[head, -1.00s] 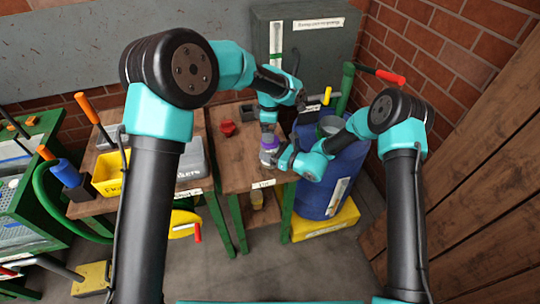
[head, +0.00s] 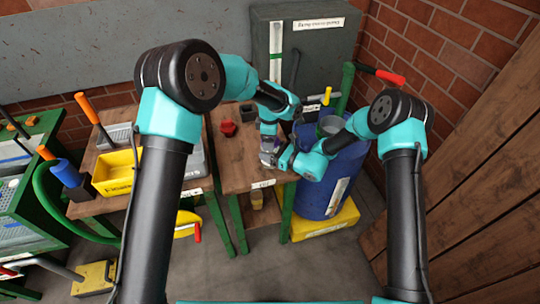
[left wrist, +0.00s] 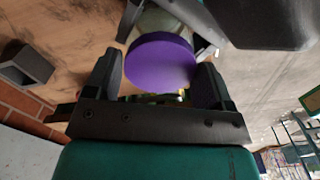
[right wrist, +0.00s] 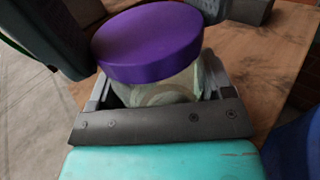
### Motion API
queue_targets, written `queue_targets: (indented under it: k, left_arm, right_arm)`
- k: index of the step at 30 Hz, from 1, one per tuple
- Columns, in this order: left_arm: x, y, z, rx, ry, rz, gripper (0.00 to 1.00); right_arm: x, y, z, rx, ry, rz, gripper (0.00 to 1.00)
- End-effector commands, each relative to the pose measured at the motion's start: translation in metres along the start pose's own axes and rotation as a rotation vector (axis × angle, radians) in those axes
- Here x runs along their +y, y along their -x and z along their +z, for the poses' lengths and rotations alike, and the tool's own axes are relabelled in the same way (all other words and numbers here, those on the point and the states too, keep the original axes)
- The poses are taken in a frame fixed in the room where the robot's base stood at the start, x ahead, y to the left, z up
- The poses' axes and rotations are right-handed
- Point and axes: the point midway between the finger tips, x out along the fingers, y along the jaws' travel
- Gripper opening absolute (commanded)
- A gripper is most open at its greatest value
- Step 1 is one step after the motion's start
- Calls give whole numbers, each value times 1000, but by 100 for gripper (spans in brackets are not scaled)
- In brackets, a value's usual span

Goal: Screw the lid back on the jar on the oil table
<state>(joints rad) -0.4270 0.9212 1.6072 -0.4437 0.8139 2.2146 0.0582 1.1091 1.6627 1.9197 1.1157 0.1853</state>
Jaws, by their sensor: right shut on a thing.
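The glass jar (head: 266,160) stands near the front right of the wooden oil table (head: 232,178). The purple lid (right wrist: 148,42) sits on top of the jar (right wrist: 172,88) and looks about level; whether it is threaded cannot be told. My right gripper (head: 288,160) is shut on the jar's side below the lid. My left gripper (head: 268,138) is above the jar, pointing down. In the left wrist view its two fingers stand apart on either side of the purple lid (left wrist: 160,62), and I see no clear grip on it.
A red object (head: 228,128) and a dark grey block (head: 247,114) are at the back of the table. A blue drum (head: 345,170) stands close on the right. A yellow bin (head: 115,174) is on the table to the left. The table's left front is clear.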

Motion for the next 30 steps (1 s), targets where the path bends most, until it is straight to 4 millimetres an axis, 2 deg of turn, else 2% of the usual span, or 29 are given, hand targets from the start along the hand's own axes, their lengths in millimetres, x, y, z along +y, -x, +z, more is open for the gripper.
queue_targets:
  k: [1, 9, 20, 23, 30]
  left_arm:
    - [0, 0, 0, 0, 0, 0, 68]
    - [0, 0, 0, 0, 0, 0, 43]
    - [0, 0, 0, 0, -34, 0, 41]
    - [0, 0, 0, 0, -110, 0, 41]
    - [0, 0, 0, 0, -422, 0, 41]
  right_arm:
    - [0, 0, 0, 0, 0, 0, 8]
    - [0, 0, 0, 0, 0, 0, 8]
    - [0, 0, 0, 0, 0, 0, 8]
    - [0, 0, 0, 0, 0, 0, 8]
    - [0, 0, 0, 0, 0, 0, 8]
